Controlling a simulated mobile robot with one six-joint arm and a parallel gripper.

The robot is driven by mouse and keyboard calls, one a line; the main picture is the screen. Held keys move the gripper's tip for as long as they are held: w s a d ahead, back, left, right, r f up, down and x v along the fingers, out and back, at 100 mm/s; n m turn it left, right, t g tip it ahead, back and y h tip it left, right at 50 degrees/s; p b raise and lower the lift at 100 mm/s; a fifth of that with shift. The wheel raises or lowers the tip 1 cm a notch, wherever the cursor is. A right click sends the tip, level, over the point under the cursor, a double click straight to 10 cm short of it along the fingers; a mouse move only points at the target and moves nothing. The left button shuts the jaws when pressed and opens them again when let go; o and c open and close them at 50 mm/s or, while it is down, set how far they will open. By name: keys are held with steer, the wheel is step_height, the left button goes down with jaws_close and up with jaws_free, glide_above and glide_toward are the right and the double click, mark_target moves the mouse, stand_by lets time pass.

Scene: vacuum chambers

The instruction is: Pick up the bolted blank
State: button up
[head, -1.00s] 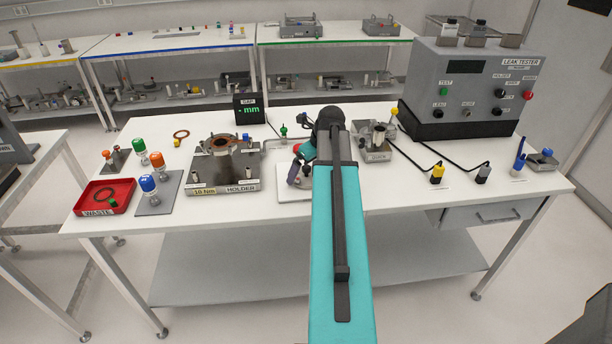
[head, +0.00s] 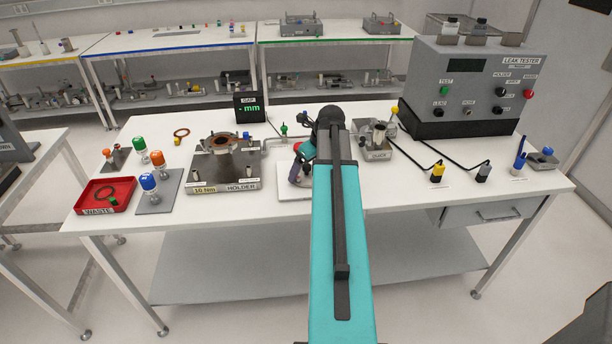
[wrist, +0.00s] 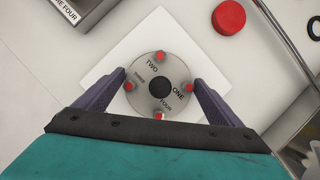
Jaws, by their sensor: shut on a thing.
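The bolted blank (wrist: 145,98) is a round steel disc in the wrist view. It has several red bolt heads around its rim, the words ONE to FOUR, and a dark round centre. My gripper (wrist: 159,80) has one purple finger on each side of the disc and is shut on it. A white square plate (wrist: 118,62) lies under the disc; I cannot tell whether the disc touches it. In the head view my gripper (head: 299,174) is over the white plate (head: 292,194), and my arm hides the blank.
A red round cap (wrist: 229,17) lies close to the plate. The holder (head: 224,184) with a copper ring stands left of it. A metal tray (head: 374,154) is to the right, before the leak tester (head: 455,92). The red waste tray (head: 122,205) is far left.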

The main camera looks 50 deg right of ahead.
mark_target(307, 166)
steer(key=c, duration=0.3)
steer(key=shift+r, duration=0.15)
steer(key=shift+w+d+r+b, duration=0.1)
steer(key=shift+r+b, duration=0.45)
steer(key=shift+r, duration=0.9)
steer(key=shift+s+r, duration=0.2)
steer(key=shift+s, duration=0.05)
steer(key=s+b, duration=0.1)
steer(key=s, duration=0.4)
steer(key=s+a+r+b, duration=0.1)
steer(key=s, duration=0.4)
steer(key=s+b, duration=0.1)
steer(key=s, duration=0.4)
steer(key=shift+s+a+r, duration=0.25)
steer(key=shift+s+a, duration=0.05)
steer(key=shift+a, duration=0.05)
steer(key=shift+w+a, duration=0.1)
steer(key=shift+w, duration=0.05)
